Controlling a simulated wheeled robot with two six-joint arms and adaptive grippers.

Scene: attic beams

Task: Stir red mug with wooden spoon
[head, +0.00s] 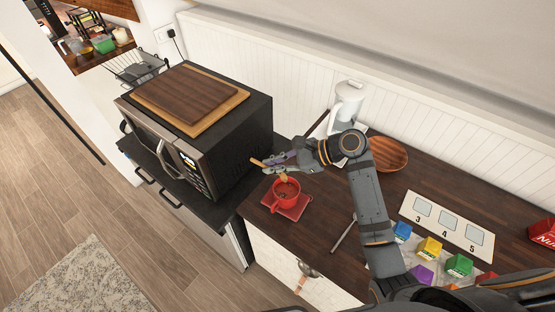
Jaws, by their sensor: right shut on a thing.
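The red mug (286,198) stands upright on a red square coaster (299,211) near the counter's left end, with dark contents inside. My right gripper (284,162) is above the mug and shut on the wooden spoon (258,162). The spoon's handle end sticks out to the left of the fingers. Its lower part points down towards the mug's opening; I cannot tell how deep it reaches. My left gripper is not in view.
A microwave (220,135) with wooden boards (186,97) on top stands left of the mug. A white pitcher (346,103) and a wooden bowl (388,154) are behind my right arm. Coloured blocks (430,247) and a numbered board (447,224) lie to the right.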

